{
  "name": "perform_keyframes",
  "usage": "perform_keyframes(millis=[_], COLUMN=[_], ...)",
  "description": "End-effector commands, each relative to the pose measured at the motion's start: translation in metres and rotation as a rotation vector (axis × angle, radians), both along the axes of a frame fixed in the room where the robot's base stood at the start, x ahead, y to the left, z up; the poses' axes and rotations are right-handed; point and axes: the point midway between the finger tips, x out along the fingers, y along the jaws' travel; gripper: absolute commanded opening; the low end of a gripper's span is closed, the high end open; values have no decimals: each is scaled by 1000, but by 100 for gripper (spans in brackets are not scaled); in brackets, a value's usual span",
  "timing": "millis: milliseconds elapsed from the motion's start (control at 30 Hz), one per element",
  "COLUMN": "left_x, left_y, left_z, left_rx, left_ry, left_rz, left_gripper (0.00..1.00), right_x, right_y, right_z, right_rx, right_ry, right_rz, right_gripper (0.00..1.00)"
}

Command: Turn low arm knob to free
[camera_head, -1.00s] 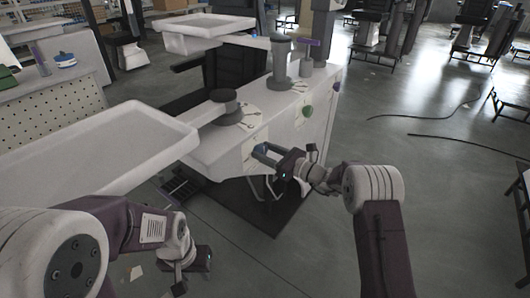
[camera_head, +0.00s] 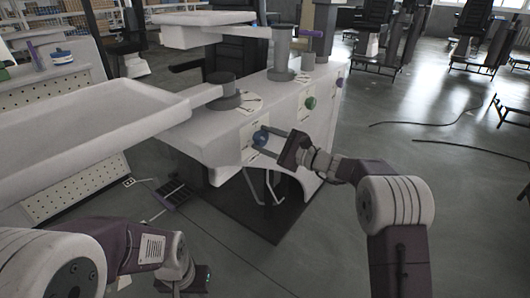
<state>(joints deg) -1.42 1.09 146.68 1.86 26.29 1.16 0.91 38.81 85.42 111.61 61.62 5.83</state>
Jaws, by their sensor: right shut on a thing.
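A blue knob (camera_head: 260,138) sits on the front face of the white column unit, over a pale label plate. My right gripper (camera_head: 263,143) is at this knob, its two fingers on either side of it and shut on it. The low arm (camera_head: 207,95) with its wide white tray (camera_head: 60,140) extends left from the round joint above this knob. The knob's exact setting is too small to read. My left gripper (camera_head: 190,283) is low at the bottom, away from the unit; its fingers are not clear.
A green knob (camera_head: 309,103) and a purple-blue knob (camera_head: 340,82) sit farther right along the same face. A second, higher white tray (camera_head: 200,38) stands behind. Bent metal legs and a dark base plate (camera_head: 270,222) lie below. Open floor is on the right.

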Motion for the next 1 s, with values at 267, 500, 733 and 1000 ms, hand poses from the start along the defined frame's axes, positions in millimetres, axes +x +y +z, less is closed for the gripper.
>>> perform_keyframes(millis=[267,500,733,1000], left_x=[0,0,0,0], left_y=[0,0,0,0], left_z=[-58,-94,-118,-133], left_rx=[0,0,0,0], left_ry=[0,0,0,0], left_rz=[0,0,0,0], left_gripper=[36,36,36,36], right_x=[-1,-1,-2,-1], right_y=[1,1,1,1], right_z=[-10,-10,-9,-7], right_rx=[-155,-282,-380,-450], right_ry=[-216,-387,-521,-617], right_rz=[0,0,1,1], right_gripper=[8,8,8,8])
